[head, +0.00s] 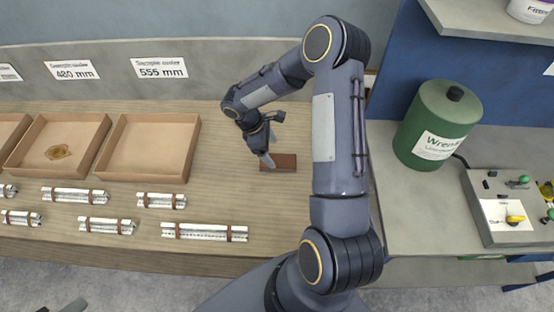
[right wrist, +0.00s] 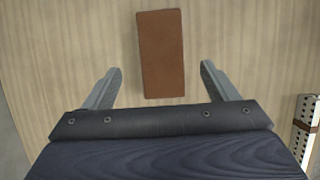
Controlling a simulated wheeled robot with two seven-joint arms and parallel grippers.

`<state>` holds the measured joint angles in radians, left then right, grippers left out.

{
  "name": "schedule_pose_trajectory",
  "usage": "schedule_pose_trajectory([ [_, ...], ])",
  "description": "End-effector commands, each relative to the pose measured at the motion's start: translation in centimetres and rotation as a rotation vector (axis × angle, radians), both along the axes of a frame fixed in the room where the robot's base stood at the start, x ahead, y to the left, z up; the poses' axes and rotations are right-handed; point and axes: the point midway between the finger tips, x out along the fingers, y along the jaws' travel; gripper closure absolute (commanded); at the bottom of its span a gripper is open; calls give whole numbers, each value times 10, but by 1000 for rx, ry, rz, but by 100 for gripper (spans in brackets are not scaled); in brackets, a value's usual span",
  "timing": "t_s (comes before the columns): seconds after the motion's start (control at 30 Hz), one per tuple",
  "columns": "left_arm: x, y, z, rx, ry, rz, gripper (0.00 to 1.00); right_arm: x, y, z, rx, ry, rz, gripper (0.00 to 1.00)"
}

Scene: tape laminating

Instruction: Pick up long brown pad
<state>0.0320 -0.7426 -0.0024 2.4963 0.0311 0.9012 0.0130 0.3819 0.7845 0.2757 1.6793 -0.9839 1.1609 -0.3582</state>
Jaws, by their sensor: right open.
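The long brown pad (head: 284,163) lies flat on the wooden table, to the right of the cardboard trays in the head view. In the right wrist view the pad (right wrist: 161,54) stands lengthwise in the picture, just beyond and between my open fingers. My right gripper (head: 268,160) is close above the pad's left part in the head view. In the right wrist view the right gripper (right wrist: 160,84) is open and empty, with a finger to each side of the pad's near end. My left gripper cannot be made out; only a small dark part shows at the bottom left.
Several silver bars with brown bands (head: 205,232) lie along the table's front. A green canister (head: 437,125) and a control box (head: 514,207) stand on the grey surface at right.

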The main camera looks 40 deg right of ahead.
Motion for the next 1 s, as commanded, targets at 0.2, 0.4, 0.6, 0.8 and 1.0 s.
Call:
schedule_pose_trajectory([
  [0.2, 0, 0, 17, 0, 0, 0, 64, -11, -7, -27, 4, 6, -2, 20],
  [0.4, 0, 0, 19, 0, 0, 0, 64, -14, -13, -47, 2, 0, -2, 20],
  [0.6, 0, 0, 18, 0, 0, 0, 64, -14, -13, -48, 0, -1, -2, 20],
  [0.8, 0, 0, 18, 0, 0, 0, 64, -14, -13, -47, 0, -1, -2, 44],
  [1.0, 0, 0, 18, 0, 0, 0, 64, -14, -13, -47, 0, -1, -2, 68],
])
